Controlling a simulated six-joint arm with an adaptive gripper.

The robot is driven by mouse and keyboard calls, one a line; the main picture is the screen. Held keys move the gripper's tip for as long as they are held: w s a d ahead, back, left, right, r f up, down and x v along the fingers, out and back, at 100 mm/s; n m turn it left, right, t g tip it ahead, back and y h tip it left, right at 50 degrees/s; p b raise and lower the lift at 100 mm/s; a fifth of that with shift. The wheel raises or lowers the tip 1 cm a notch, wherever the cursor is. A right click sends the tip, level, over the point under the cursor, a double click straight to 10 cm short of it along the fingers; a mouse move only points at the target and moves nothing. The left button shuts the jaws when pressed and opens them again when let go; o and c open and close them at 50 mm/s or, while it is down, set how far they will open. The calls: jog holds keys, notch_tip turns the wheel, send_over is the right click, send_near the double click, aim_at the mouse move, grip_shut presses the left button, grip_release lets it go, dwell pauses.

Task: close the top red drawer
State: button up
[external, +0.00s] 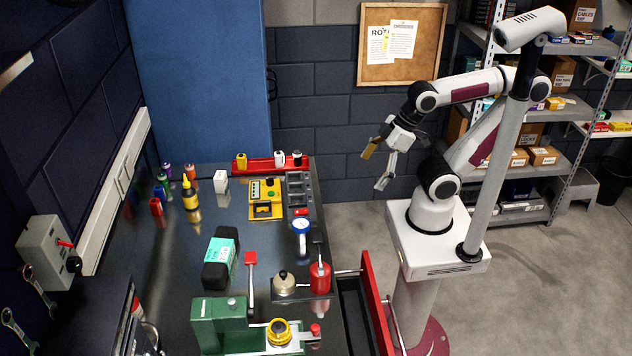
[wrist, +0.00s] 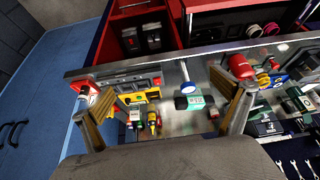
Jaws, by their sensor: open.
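The red drawer (external: 377,305) stands open at the right side of the bench in the external view. Its red front is pulled out from the bench edge, and its dark interior shows. In the wrist view an open red drawer (wrist: 213,7) appears at the top, beyond the bench edge, with pink rolls inside. My gripper (external: 376,168) is open and empty, in the air behind and above the drawer, well apart from it. Its two fingers also frame the bench in the wrist view (wrist: 172,95).
A blue-topped gauge (external: 301,228) and a yellow meter (external: 266,200) are on the bench. Another red compartment with dark items (wrist: 128,12) shows at upper left in the wrist view.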

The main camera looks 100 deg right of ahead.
jog(key=shift+d+r+m, duration=0.1)
jog(key=shift+d+m, duration=0.2)
jog(key=shift+d, duration=0.25)
